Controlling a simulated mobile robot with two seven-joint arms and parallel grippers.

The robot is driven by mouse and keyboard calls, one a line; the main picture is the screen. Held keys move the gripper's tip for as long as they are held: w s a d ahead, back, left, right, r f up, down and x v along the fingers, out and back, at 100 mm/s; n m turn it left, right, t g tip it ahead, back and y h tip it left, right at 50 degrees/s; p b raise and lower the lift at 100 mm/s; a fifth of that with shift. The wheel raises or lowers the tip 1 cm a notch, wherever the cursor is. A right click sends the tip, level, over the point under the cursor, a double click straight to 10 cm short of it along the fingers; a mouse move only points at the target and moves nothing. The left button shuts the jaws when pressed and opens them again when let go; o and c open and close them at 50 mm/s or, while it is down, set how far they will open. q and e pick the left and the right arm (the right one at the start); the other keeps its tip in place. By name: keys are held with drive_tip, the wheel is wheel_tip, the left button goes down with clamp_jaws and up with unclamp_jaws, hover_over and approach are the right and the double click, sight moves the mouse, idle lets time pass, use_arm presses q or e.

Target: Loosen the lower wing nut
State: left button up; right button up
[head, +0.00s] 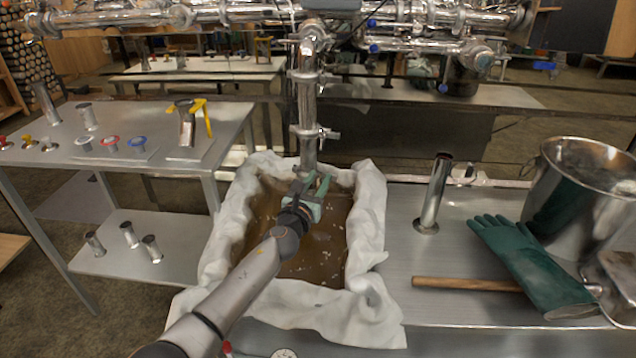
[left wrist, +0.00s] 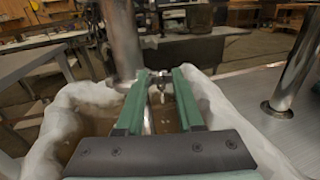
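A shiny vertical pipe (head: 307,105) hangs down over the cloth-lined pan, with clamps along it. One clamp's wing nut (head: 330,134) sticks out to the right, above my gripper. My left gripper (head: 311,182) is at the pipe's lower end, over the pan. In the left wrist view its two green fingers (left wrist: 162,74) are apart. A small metal wing nut (left wrist: 162,82) shows in the gap between the fingertips, beside the pipe (left wrist: 124,42). I cannot tell whether the fingers touch it. The gripper hides this spot in the head view. My right gripper is not in view.
The pan's white cloth (head: 368,215) surrounds brown liquid (head: 325,250). On the right bench are an upright metal tube (head: 434,195), green gloves (head: 530,262), a wooden handle (head: 465,284) and a steel pot (head: 585,205). A table (head: 60,150) with small fittings stands left.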

use_arm(q)
clamp_jaws()
idle(0.5)
drive_tip(key=n, duration=0.2)
drive_tip(key=shift+a+n, duration=0.2)
drive_tip(key=shift+n, duration=0.2)
unclamp_jaws()
